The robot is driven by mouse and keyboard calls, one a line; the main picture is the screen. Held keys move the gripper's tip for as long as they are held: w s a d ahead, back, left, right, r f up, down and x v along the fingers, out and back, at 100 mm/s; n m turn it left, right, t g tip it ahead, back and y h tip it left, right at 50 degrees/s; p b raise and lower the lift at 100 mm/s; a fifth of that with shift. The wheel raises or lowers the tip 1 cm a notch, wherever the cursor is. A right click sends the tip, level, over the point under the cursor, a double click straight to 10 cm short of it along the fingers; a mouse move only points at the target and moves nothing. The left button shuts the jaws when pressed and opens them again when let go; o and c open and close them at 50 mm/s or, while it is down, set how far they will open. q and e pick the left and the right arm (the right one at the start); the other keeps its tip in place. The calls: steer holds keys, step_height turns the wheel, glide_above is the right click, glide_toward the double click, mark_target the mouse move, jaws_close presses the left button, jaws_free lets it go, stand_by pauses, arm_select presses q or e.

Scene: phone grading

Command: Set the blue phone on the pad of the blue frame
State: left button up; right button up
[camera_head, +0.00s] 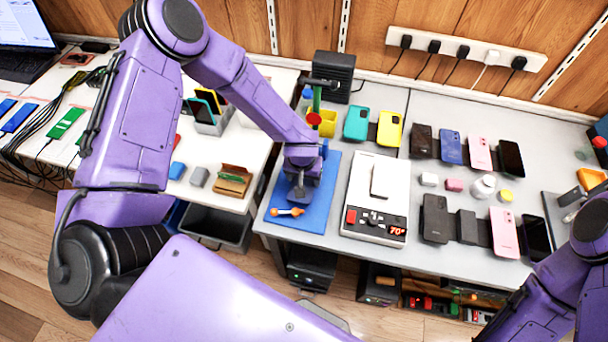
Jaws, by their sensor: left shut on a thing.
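A blue phone (451,147) lies in the back row on the right half of the grey table, between a dark brown item and a pink phone. My left gripper (298,194) points down over the blue mat (318,212), well left of that phone. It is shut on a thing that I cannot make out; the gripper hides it. An orange-and-white tool (287,211) is at its fingertips, and I cannot tell if they touch. I cannot pick out a blue frame with a pad for certain.
A white device (374,190) with a red display stands right of the mat. Teal (356,124) and yellow (390,129) phones are behind it. Pink (503,232) and black (537,237) phones lie at front right. A black speaker-like box (335,75) stands behind my left gripper.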

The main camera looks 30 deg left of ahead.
stand_by(0.4)
arm_select(q)
steer(key=o, duration=1.1)
steer(key=shift+o, duration=0.2)
steer(key=shift+r, duration=0.15)
steer(key=shift+r+p, duration=0.45)
steer(key=shift+p, duration=0.55)
